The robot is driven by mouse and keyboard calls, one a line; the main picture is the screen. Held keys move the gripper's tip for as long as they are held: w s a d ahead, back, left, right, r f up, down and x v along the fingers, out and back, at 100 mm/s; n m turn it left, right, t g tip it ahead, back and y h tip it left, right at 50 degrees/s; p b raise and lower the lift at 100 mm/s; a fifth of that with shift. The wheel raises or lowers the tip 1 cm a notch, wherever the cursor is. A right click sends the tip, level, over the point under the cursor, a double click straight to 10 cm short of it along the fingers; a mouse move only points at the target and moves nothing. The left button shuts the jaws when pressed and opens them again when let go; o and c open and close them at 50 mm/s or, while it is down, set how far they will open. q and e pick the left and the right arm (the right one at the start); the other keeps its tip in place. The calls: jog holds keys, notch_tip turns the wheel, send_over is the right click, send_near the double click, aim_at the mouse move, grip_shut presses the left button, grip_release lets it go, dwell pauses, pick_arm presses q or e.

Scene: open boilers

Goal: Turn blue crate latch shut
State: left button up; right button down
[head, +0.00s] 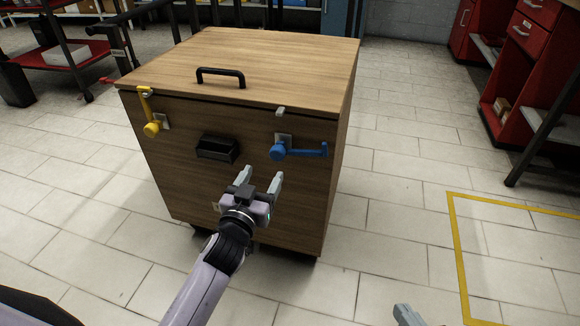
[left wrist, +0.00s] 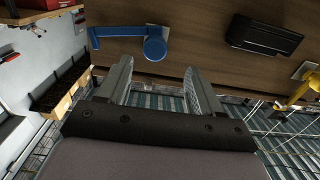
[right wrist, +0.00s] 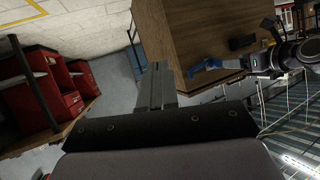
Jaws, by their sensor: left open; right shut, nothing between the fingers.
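The wooden crate (head: 250,60) stands in the middle of the head view with its lid down. The blue latch (head: 300,151) is on the right of its front face, its arm pointing right, roughly level. A small metal catch (head: 280,111) sits above it at the lid edge. The yellow latch (head: 149,110) at the left points up to the lid edge. My left gripper (head: 262,178) is open and empty, below and left of the blue latch. In the left wrist view the blue latch (left wrist: 130,40) lies just beyond the fingertips. My right gripper (right wrist: 160,75) is shut and empty, away from the crate.
A black handle (head: 220,76) is on the lid and a black box-like pull (head: 217,148) is on the front, between the latches. Red cabinets (head: 525,40) stand at the right, and a red-shelved cart (head: 62,60) at the left. The tiled floor around the crate is clear.

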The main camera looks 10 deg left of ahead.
aim_at(276, 157)
pick_arm(q)
jog(key=shift+w+d+b, duration=0.15)
jog(key=shift+w+b, duration=0.25)
jog(key=shift+w, duration=0.9)
jog(key=shift+w+d+b, duration=0.2)
jog(key=shift+w+b, duration=0.15)
jog(key=shift+w, duration=0.9)
jog(key=shift+w+d+b, duration=0.15)
jog(key=shift+w+b, duration=0.25)
jog(key=shift+w, duration=0.9)
pick_arm(e)
jog(key=shift+w+a+f+y, duration=0.3)
jog(key=shift+a+f+y, duration=0.15)
jog(key=shift+a+y, duration=0.1)
pick_arm(q)
grip_shut()
pick_arm(e)
jog(key=shift+r, duration=0.1)
